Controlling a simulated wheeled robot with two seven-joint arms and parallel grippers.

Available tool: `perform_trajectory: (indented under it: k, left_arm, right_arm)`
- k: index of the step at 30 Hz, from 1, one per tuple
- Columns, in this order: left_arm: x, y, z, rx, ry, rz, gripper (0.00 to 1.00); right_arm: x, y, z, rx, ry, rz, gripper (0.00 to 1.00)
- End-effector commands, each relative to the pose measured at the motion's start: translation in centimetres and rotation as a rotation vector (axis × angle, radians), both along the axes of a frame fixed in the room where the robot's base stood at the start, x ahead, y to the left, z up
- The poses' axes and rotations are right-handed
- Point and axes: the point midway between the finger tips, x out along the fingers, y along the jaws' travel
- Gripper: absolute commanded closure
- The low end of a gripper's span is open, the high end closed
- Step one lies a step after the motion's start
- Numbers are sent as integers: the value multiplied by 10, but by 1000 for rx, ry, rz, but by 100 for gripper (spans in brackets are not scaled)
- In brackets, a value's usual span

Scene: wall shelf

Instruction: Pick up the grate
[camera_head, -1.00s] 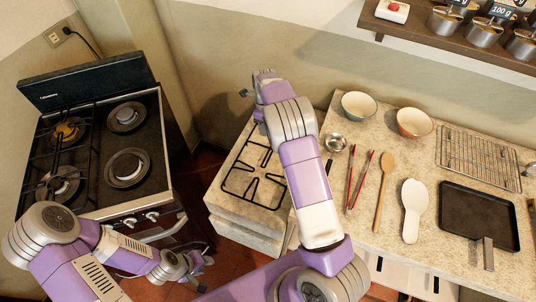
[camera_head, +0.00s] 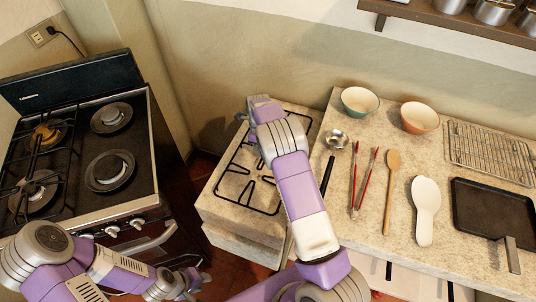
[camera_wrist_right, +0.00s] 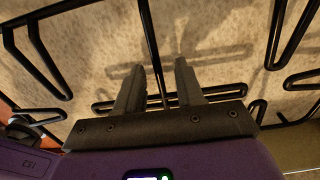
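The grate (camera_head: 244,204), a black wire frame with inward prongs, lies flat on the low stone-topped counter between the stove and the long counter. Part of it is hidden under my right arm. In the right wrist view its bars (camera_wrist_right: 149,40) fill the near field. My right gripper (camera_wrist_right: 155,78) is open just above the grate, with one thin bar showing between its two fingers, clear of both. In the head view the right gripper is hidden behind its wrist. My left gripper (camera_head: 198,277) is low beside the stove front, empty and seemingly open.
The stove (camera_head: 140,190) stands at left, with another grate (camera_head: 32,165) over its left burners. The long counter (camera_head: 345,225) at right holds a ladle (camera_head: 336,139), tongs, spoon, spatula, bowls, rack and pan. A wall shelf (camera_head: 450,22) is above. A floor gap separates stove and low counter.

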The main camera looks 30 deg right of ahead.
Motion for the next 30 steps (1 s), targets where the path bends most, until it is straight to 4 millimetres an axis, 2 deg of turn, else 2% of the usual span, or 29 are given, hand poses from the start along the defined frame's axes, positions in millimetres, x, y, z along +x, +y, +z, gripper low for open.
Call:
perform_trajectory:
  k: [2,8,16,30]
  left_arm:
    - [0,0,-4,0,0,0,62]
    - [0,0,-3,0,0,0,62]
    - [0,0,-3,0,0,0,62]
    - [0,0,-3,0,0,0,62]
  right_arm:
    - [0,0,-10,0,0,0,63]
    - [0,0,-10,0,-1,0,63]
    - [0,0,-10,0,-1,0,100]
    - [0,0,-10,0,-1,0,100]
